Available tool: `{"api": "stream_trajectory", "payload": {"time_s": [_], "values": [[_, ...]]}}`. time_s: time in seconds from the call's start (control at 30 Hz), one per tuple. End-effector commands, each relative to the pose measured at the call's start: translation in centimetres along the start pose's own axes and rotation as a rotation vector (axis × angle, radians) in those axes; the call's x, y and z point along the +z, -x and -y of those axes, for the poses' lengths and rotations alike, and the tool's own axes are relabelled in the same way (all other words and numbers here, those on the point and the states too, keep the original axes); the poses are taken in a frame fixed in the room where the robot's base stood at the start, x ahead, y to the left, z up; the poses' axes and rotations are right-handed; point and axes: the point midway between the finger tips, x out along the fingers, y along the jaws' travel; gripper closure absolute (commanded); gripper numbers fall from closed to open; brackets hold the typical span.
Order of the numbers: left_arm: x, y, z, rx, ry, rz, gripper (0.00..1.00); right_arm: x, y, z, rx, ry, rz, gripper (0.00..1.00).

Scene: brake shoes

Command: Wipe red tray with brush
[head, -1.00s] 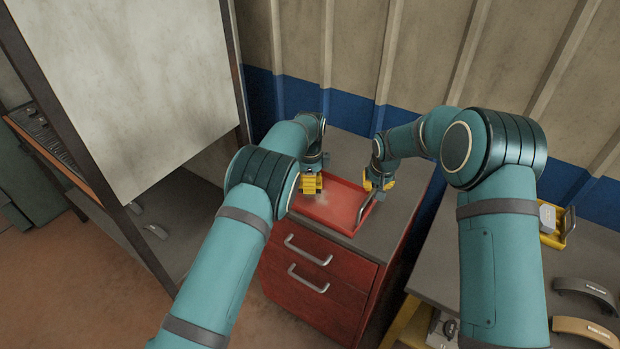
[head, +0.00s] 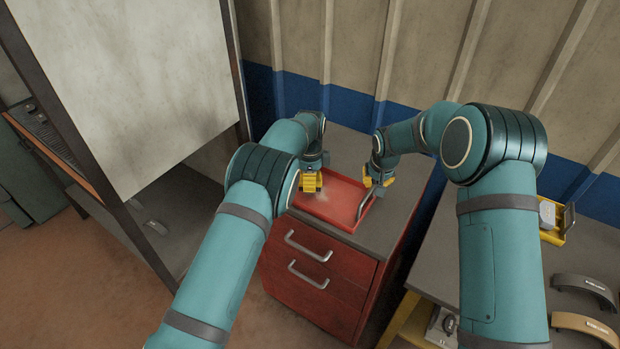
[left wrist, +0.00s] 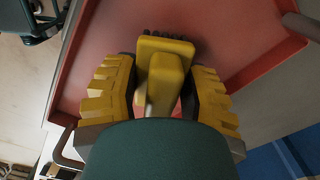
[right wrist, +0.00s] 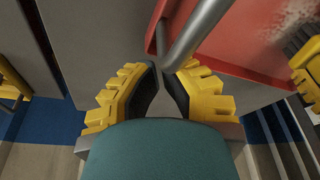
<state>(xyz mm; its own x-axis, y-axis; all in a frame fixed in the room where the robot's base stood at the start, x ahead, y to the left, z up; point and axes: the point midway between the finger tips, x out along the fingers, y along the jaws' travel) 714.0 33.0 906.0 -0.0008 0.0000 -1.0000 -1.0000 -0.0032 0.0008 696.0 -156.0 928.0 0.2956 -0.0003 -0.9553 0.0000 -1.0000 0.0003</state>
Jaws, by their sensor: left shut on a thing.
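The red tray (head: 345,188) lies on top of a red drawer cabinet, with a faint pale patch on its floor near the front. My left gripper (head: 312,183) is over the tray's left part. It is shut on the yellow brush (left wrist: 165,70), whose dark bristles show at the far edge in the left wrist view. Whether the bristles touch the tray is unclear. My right gripper (right wrist: 161,70) is at the tray's right side, by its grey metal handle (right wrist: 195,35). Its fingers are close together at the handle's lower end; whether they clamp it is unclear.
The red cabinet (head: 318,275) has two drawers with metal handles, and its grey top (head: 397,220) is bare right of the tray. A workbench (head: 572,255) with curved brake shoes stands at right. A large pale panel (head: 130,75) stands at left; a ribbed wall is behind.

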Motion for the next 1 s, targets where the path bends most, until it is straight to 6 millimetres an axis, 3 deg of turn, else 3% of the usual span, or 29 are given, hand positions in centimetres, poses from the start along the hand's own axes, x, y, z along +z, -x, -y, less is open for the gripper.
{"api": "stream_trajectory", "payload": {"time_s": [0.73,1.0], "values": [[0.0,-1.1,0.0,-0.001,0.001,-0.001,0.94,0.0,0.0,0.0,0.0,0.0,0.0,1.0],[-1.7,-1.0,-1.0,0.0,-0.001,-0.001,0.94,0.0,0.0,0.0,0.0,0.0,0.0,1.0]]}}
